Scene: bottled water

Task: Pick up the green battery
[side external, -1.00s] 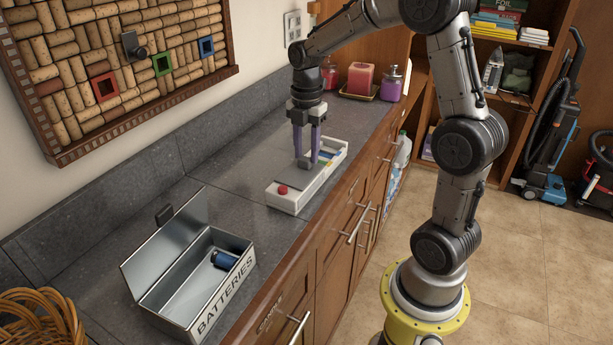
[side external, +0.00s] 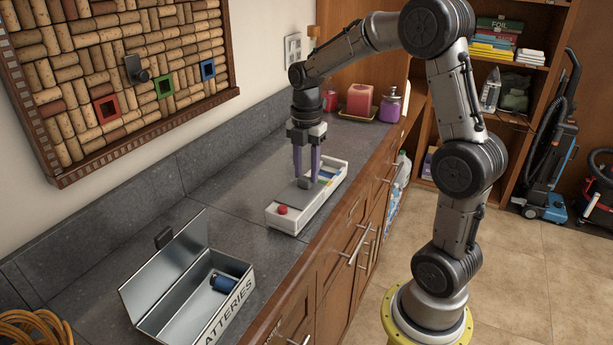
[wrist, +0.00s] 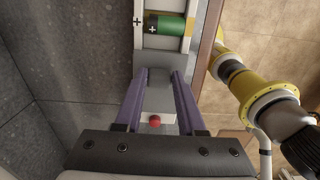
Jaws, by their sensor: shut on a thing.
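The green battery (wrist: 170,26) lies in the white case (wrist: 160,44), at the top of the wrist view, beyond my fingertips. A plus mark shows beside its left end. I cannot pick it out in the side view. The white case (side external: 284,223) rests on the counter and has a grey cover (side external: 291,197) on its near part. My gripper (side external: 305,181) points down with its purple fingers shut on the grey block on this cover. The wrist view also shows my gripper (wrist: 160,76) around the grey block.
A red button (side external: 281,210) is on the case's near end. An open metal box (side external: 222,316) marked BATTERIES stands nearer on the counter, with a dark blue battery (side external: 222,284) inside. Candles (side external: 360,100) stand at the back. Bare counter (side external: 235,185) lies left of the case.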

